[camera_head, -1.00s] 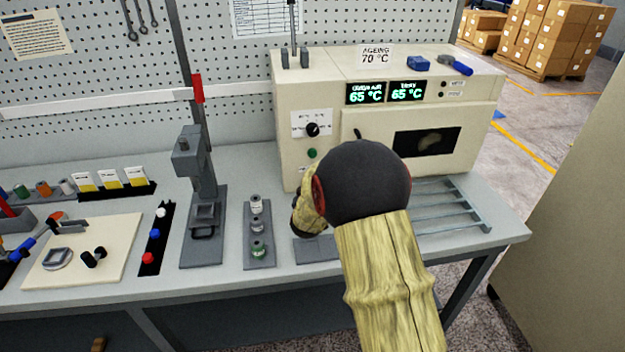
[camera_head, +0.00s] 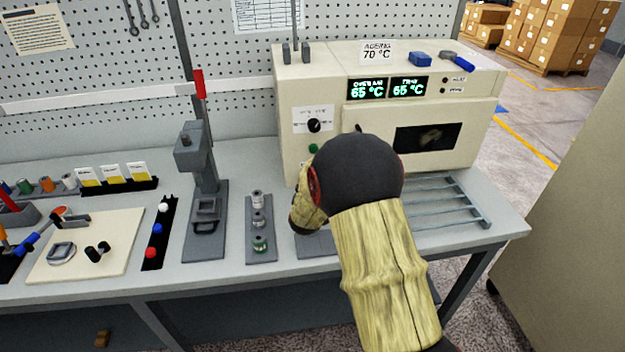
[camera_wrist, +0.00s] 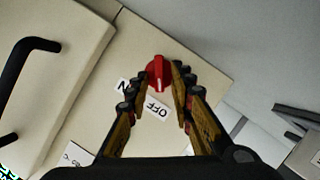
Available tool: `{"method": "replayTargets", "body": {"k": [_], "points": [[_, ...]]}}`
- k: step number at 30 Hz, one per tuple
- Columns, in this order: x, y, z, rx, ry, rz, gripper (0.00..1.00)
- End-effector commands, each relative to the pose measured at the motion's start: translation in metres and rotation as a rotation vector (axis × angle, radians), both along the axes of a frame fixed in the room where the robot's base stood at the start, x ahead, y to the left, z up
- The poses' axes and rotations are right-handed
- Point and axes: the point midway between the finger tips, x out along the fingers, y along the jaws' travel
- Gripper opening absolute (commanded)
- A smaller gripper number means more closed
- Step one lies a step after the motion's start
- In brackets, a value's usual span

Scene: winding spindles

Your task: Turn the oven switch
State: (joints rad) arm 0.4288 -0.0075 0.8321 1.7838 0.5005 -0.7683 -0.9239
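The oven (camera_head: 330,165) is the cream box at the back right of the bench, its displays reading 65 °C. In the wrist view the red oven switch (camera_wrist: 158,74) sits on the cream front panel, beside a label reading OFF (camera_wrist: 156,108) and a partly covered label ending in N. My gripper (camera_wrist: 160,72) has its two fingers spread on either side of the switch. The tips are close to it; I cannot tell whether they touch. In the head view my wrist hides the switch and most of the gripper.
A black door handle (camera_wrist: 30,55) stands out at the left in the wrist view. A black dial (camera_head: 314,126) and a green button (camera_head: 313,148) are on the oven front. A wire rack (camera_head: 440,205) lies right of my wrist. A spindle holder (camera_head: 259,250) and a press (camera_head: 203,240) stand left.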

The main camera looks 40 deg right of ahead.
Motion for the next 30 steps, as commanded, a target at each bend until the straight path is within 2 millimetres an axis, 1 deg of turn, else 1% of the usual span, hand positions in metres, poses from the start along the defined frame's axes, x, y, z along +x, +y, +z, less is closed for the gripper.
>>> {"method": "replayTargets", "body": {"k": [10, 14, 17, 24, 30], "points": [[-0.001, 0.001, 0.000, 0.001, 0.000, -0.001, 0.27], [-0.007, 0.007, 0.004, 0.001, -0.001, 0.000, 0.27], [-0.017, 0.017, 0.009, 0.001, -0.001, -0.001, 0.27], [-0.049, 0.050, 0.024, 0.000, -0.001, 0.002, 0.27], [-0.070, 0.072, 0.033, 0.001, -0.001, 0.001, 0.27]]}}
